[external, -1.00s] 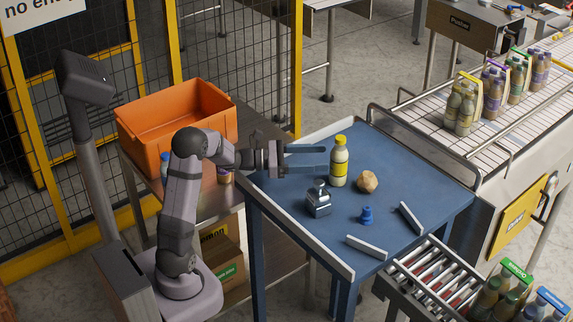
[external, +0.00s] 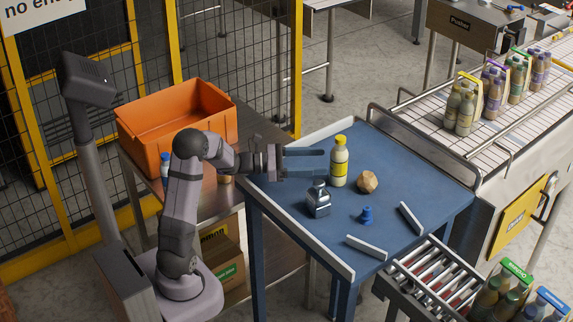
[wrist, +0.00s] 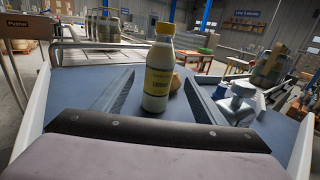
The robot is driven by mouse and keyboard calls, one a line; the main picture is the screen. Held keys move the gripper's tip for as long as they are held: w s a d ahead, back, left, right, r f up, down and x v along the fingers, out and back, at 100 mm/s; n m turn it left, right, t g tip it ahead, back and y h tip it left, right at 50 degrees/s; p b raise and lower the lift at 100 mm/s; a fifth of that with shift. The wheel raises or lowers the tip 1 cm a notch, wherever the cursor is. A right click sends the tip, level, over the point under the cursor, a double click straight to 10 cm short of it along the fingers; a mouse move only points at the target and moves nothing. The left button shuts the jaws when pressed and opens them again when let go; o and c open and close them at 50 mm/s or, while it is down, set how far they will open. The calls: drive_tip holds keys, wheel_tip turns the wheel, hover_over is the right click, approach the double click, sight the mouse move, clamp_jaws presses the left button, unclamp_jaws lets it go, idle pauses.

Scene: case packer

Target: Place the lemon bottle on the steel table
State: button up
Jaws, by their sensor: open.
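The lemon bottle (external: 339,163), pale with a yellow cap and yellow label, stands upright on the blue table (external: 420,175). It also shows in the wrist view (wrist: 159,75), ahead and between the two fingers. My gripper (external: 325,161) is open, level and low over the blue table, with its fingertips pointing at the bottle. In the external view the fingertips reach close to the bottle's left side; I cannot tell whether they touch it. The steel table (external: 262,135) stands to the left, under the orange crate and partly hidden by my arm.
On the blue table lie a metal-grey dispenser-like object (external: 318,200), a tan lump (external: 367,181), a blue stopper-like piece (external: 366,215) and white bars (external: 367,247). An orange crate (external: 150,140) and small bottles occupy the steel table. A conveyor (external: 500,110) runs on the right.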

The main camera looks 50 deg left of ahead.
sight(334, 159)
drive_tip(key=shift+w+d+r+p, duration=0.15)
drive_tip(key=shift+w+d+p, duration=0.2)
drive_tip(key=shift+w+d, duration=0.25)
drive_tip(key=shift+w, duration=0.2)
drive_tip(key=shift+w+d+r+p, duration=0.2)
drive_tip(key=shift+w+d+p, duration=0.2)
drive_tip(key=shift+p, duration=0.35)
drive_tip(key=p+x, duration=0.2)
drive_tip(key=x, duration=0.1)
drive_tip(key=shift+a, duration=0.1)
drive_tip(key=shift+w+d+f, duration=0.1)
drive_tip(key=shift+w+d, duration=0.2)
drive_tip(key=shift+w, duration=0.2)
drive_tip(key=shift+c, duration=0.4)
drive_tip(key=c, duration=1.4)
